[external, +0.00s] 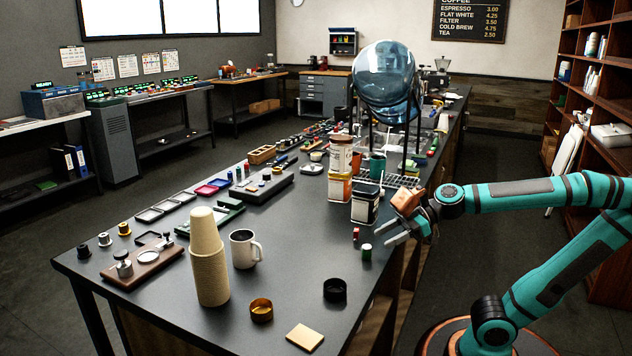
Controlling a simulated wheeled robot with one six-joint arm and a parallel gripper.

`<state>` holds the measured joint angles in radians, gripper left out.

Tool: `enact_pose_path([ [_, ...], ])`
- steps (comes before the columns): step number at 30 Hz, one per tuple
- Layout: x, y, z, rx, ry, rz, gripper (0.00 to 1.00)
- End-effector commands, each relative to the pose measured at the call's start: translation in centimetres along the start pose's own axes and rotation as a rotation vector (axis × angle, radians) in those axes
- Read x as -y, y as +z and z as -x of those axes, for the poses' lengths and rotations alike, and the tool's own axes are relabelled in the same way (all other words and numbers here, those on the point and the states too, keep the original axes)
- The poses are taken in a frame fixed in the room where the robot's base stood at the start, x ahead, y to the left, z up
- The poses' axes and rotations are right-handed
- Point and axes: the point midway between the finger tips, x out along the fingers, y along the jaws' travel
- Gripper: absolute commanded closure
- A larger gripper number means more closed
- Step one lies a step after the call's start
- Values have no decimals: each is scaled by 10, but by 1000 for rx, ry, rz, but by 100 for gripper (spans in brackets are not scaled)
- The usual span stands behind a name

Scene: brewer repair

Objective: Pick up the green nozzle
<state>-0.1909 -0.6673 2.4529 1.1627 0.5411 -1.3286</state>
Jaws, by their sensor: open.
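A small green cylinder with a pale top (366,252), which looks like the green nozzle, stands upright near the right edge of the dark table. My gripper (390,233) is open and empty. It comes in from the right, just right of the green piece in the picture and seemingly above the table edge. The fingers point left and the two look apart from each other. The exact height and gap cannot be told from this one view.
A small red piece (356,234) stands just behind the green one. Tins (365,203) and a large glass globe (385,80) stand farther back. Paper cups (209,260), a white mug (244,248) and a black ring (335,290) are nearer. Bare tabletop lies left of the green piece.

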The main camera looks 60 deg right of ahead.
Motion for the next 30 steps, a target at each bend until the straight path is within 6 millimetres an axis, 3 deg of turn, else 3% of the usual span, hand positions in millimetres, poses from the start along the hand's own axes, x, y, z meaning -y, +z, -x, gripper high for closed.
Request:
enact_pose_path([
  [10,1,0,-39,2,-3,-2,50],
  [22,0,0,-47,0,0,-1,50],
  [30,0,0,-46,0,0,-1,98],
])
